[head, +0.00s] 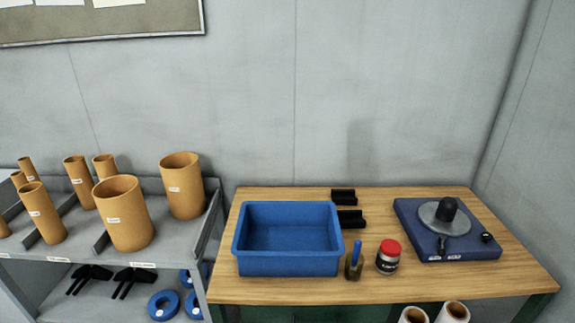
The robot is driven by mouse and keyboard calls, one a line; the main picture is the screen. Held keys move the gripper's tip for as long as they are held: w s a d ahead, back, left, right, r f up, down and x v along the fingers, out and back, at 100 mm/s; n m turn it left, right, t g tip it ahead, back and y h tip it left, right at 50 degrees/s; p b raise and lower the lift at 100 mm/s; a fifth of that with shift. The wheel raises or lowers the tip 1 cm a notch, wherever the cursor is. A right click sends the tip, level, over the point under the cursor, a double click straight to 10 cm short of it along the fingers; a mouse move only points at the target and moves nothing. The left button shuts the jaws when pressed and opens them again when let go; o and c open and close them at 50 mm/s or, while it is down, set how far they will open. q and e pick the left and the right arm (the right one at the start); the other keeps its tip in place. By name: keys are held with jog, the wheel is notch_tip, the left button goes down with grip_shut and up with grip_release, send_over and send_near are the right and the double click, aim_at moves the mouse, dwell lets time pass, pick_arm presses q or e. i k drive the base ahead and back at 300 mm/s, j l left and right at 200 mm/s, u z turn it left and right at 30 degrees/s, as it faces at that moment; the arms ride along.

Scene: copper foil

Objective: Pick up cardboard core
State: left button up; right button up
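Several tan cardboard cores stand upright on the grey shelf at the left in the head view. A large wide core (124,214) stands at the front, and another wide core (183,186) stands behind it to the right. Narrower cores, such as the one at the front left (43,213) and the ones behind it (79,181) and (105,167), stand further left. Most carry small white labels, too small to read. Neither of my grippers is in view.
A wooden table (370,288) holds an empty-looking blue bin (290,265), black holders (350,218), a blue-handled brush (355,260), a red-lidded jar (388,257) and a blue turntable device (470,245). The grey shelf (180,245) has dividers. Blue rings (163,305) lie below.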

aim_at(120, 200)
jog(key=u, duration=1.25)
jog(key=i+j, duration=0.3)
jog(key=i, duration=0.2)
jog(key=i+j+z, duration=0.1)
jog(key=i+j, duration=0.2)
jog(key=i, duration=0.2)
